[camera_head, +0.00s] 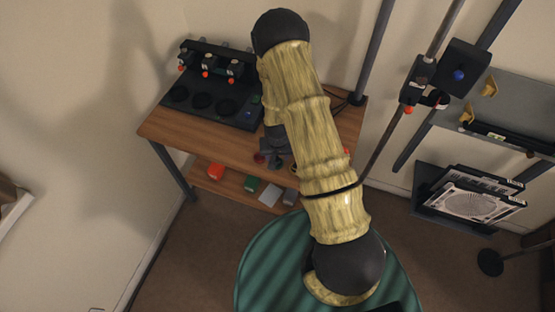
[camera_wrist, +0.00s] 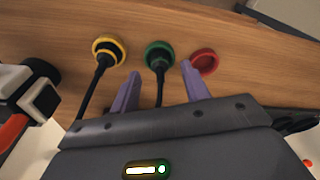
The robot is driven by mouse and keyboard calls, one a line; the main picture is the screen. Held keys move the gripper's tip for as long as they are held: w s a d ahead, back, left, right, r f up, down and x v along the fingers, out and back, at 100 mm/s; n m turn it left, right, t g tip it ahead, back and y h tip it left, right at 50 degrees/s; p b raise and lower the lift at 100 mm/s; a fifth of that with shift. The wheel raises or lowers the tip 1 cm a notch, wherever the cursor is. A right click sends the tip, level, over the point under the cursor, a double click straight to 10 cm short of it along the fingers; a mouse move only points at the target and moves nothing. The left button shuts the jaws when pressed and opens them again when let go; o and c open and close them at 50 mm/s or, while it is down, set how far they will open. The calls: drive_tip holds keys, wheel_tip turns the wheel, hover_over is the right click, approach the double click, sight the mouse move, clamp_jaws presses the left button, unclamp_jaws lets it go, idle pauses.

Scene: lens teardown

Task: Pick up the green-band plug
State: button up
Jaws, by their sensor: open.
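The green-band plug (camera_wrist: 158,54) shows in the wrist view as a dark plug with a green ring, near the wooden bench top, with a dark cable running down from it. My gripper (camera_wrist: 160,69) is open, its two purple fingers on either side of the plug's cable in the picture. The fingertips lie just below the green ring in the picture; I cannot tell whether they touch the plug. In the head view my gripper (camera_head: 275,146) is over the bench's front part, and I cannot make out the green band there.
A yellow-ringed plug (camera_wrist: 108,51) with its own cable is left of the green one, and a red ring (camera_wrist: 204,62) is close on its right. A black panel (camera_head: 213,106) with round pads stands at the bench's back. The lower shelf (camera_head: 232,188) holds several small boxes.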

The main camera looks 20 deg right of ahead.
sight(277, 160)
drive_tip(key=shift+w+f, duration=0.15)
drive_tip(key=shift+f, duration=0.95)
clamp_jaws()
wheel_tip(277, 160, up, 10)
drive_tip(key=b, duration=0.2)
drive_tip(key=shift+f, duration=0.1)
idle(0.6)
